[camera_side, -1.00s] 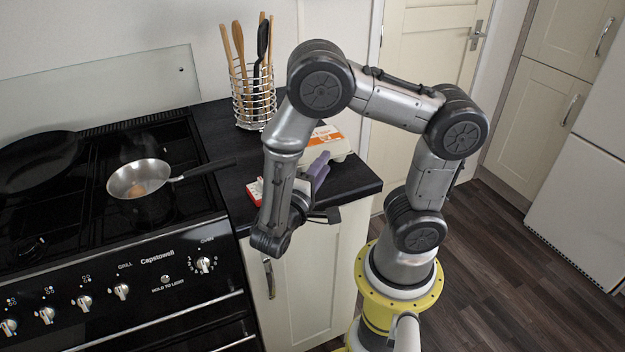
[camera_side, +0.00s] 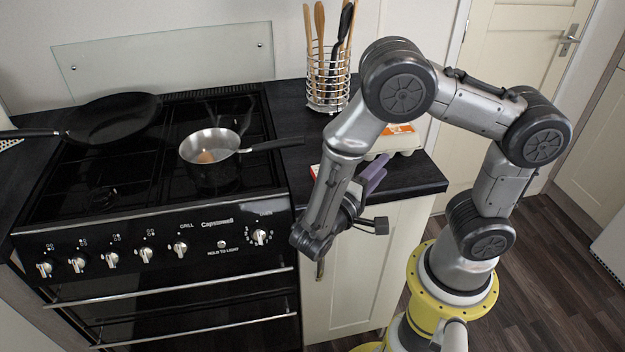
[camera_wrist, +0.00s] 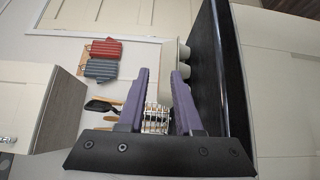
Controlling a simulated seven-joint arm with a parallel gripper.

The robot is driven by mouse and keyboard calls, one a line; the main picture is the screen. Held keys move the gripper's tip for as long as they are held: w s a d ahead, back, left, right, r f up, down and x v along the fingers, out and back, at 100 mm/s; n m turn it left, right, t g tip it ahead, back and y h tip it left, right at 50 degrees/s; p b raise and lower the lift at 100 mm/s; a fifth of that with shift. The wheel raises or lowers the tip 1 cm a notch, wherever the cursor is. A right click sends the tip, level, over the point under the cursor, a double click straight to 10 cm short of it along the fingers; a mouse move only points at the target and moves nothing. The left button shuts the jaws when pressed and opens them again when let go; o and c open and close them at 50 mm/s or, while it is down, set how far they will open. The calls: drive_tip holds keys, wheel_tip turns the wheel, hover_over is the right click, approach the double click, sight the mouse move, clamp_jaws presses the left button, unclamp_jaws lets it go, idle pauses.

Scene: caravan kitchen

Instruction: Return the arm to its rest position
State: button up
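My arm is bent high at the elbow, and the forearm slopes down in front of the counter corner in the side view. My gripper (camera_side: 372,200) is at its lower end, beside the counter's front edge. In the wrist view, the two purple fingers of my gripper (camera_wrist: 160,75) are apart with nothing between them; the wire utensil rack (camera_wrist: 156,118) shows beyond the gap. The side view shows one purple finger and a dark part below it. No marker of a rest position shows.
The black counter (camera_side: 415,180) holds the wire utensil rack (camera_side: 328,80) and an egg carton (camera_side: 402,140). The stove (camera_side: 150,190) on the left carries a small saucepan (camera_side: 210,146) and a black frying pan (camera_side: 115,118). Open floor lies right of my base.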

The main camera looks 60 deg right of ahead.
drive_tip(key=s+d+r+m+g+y, duration=0.1)
drive_tip(key=s+r+m+y, duration=0.65)
drive_tip(key=y, duration=0.35)
drive_tip(key=w+a+r+n+t+y, duration=0.3)
drive_tip(key=a+n+t+y, duration=0.4)
drive_tip(key=a+n+t, duration=0.1)
drive_tip(key=shift+a+r, duration=0.15)
drive_tip(key=shift+a, duration=0.3)
drive_tip(key=shift+n, duration=0.25)
